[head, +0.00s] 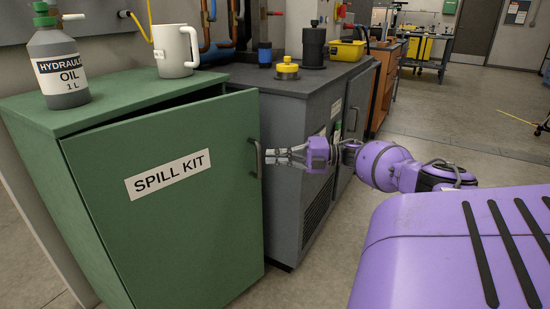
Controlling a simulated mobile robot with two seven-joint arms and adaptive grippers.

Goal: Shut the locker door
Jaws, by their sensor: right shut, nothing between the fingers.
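The green locker (50,105) stands at the left, with its door (185,225) labelled SPILL KIT. The door is ajar: a dark gap shows along its top edge under the locker top. The door's handle (255,158) is a dark upright bar near its right edge. My right gripper (270,156) is shut and empty, its fingertips pointing left at the handle. They look very close to it; I cannot tell whether they touch. My left gripper is not in view.
A hydraulic oil bottle (59,70) and a white mug (177,52) stand on the locker top. A grey cabinet (285,120) is right beside the locker, behind my right gripper. It carries a yellow-capped item (287,70) and a dark canister (313,48). Open floor lies to the right.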

